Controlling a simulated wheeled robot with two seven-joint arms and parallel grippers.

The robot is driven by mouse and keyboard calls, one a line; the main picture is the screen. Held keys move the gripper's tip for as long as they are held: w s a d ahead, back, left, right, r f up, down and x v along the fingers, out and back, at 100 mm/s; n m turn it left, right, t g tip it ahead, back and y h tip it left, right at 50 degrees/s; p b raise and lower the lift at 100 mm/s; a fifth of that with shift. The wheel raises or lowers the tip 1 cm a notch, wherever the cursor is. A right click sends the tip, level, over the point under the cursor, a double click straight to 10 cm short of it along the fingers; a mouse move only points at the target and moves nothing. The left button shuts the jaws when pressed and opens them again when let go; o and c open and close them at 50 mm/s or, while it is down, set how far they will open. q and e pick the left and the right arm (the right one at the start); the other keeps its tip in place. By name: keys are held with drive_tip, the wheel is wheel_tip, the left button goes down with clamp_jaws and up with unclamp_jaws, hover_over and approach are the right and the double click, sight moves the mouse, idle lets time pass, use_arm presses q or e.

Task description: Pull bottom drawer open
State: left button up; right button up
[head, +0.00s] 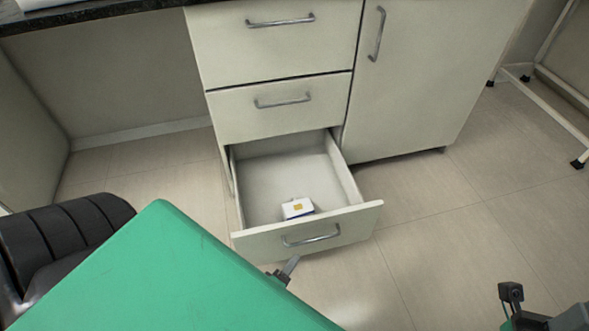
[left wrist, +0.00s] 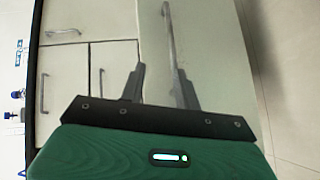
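The bottom drawer (head: 262,244) of the pale cabinet is pulled well out, its inside showing in the head view. Its metal bar handle (head: 318,239) is on the front panel. My left gripper (head: 284,270) is just below and in front of this handle, its body mostly hidden behind my green arm. In the left wrist view the left gripper (left wrist: 160,72) has its fingers apart, with the bar handle (left wrist: 170,35) reaching toward the right finger; contact cannot be told. My right gripper (head: 511,296) is partly visible at the lower right, away from the cabinet.
A small white box with a yellow patch (head: 297,208) lies inside the open drawer. Above are two shut drawers (head: 280,108), and a shut cupboard door (head: 430,75) is to the right. A metal-legged frame (head: 555,105) stands far right. The tiled floor (head: 455,240) right of the drawer is clear.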

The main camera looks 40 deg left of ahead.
use_arm(q)
drive_tip(key=s, duration=0.5)
drive_tip(key=shift+s+d+f, duration=0.2)
drive_tip(key=shift+s+f, duration=0.1)
drive_tip(key=shift+f, duration=0.05)
idle(0.3)
drive_tip(key=shift+p, duration=0.3)
drive_tip(key=shift+w, duration=0.1)
